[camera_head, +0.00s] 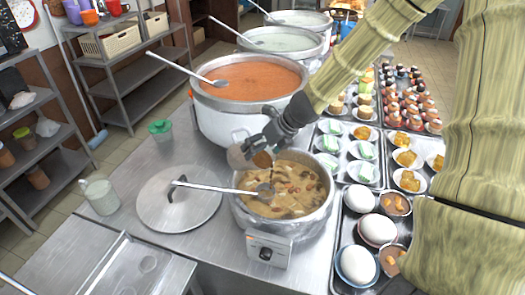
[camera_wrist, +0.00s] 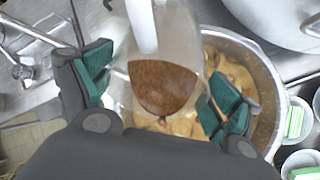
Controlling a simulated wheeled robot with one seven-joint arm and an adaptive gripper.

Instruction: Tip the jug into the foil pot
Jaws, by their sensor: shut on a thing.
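The jug (camera_head: 238,157) is clear, with brown contents. My gripper (camera_head: 262,143) is shut on it and holds it above the back left part of the foil pot (camera_head: 318,228). In the wrist view the jug (camera_wrist: 178,35) sits between the green-padded fingers of my gripper (camera_wrist: 155,88), with its brown contents showing low in it. The jug looks tilted in the head view; how far is hard to tell. The foil pot has a silvery, crinkled wall and holds a chunky yellow-brown stew, with a ladle resting in it. The pot's rim (camera_wrist: 272,80) shows behind the jug in the wrist view.
A large pot of orange congee (camera_head: 225,125) stands just behind. A lid (camera_head: 180,198) lies left of the foil pot, under the ladle's handle. A glass mug (camera_head: 101,195) and a green-topped cup (camera_head: 160,130) stand farther left. Trays of small dishes (camera_head: 368,283) fill the right side.

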